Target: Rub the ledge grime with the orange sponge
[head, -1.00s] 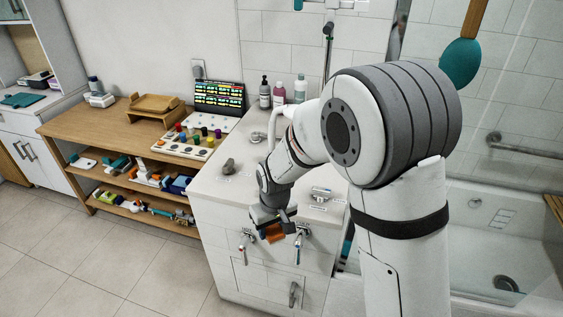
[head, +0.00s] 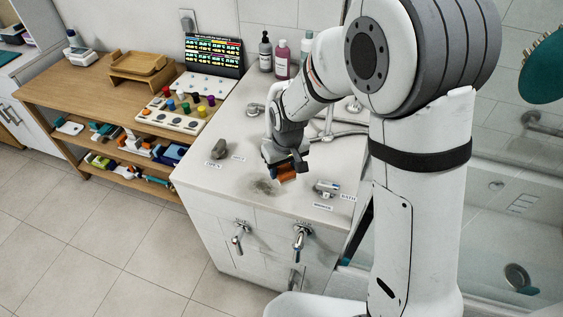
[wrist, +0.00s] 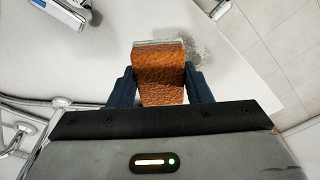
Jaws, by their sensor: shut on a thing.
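The orange sponge (head: 286,174) is held between the fingers of my gripper (head: 284,163), over the white ledge near its front. It also shows in the wrist view (wrist: 160,75), clasped between two dark fingers, with a thin pale layer at its far edge. The grime (head: 263,187) is a dark speckled smudge on the ledge, just left of the sponge in the head view. In the wrist view the grime (wrist: 195,46) lies just beyond and right of the sponge, partly hidden by it. I cannot tell whether the sponge touches the ledge.
On the ledge (head: 215,178), a grey knob (head: 220,148) stands left and a chrome fitting (head: 327,187) stands close right of the sponge. Bottles (head: 281,60) stand at the back. Chrome taps (head: 302,236) stick out from the front face. A wooden shelf unit (head: 90,88) stands left.

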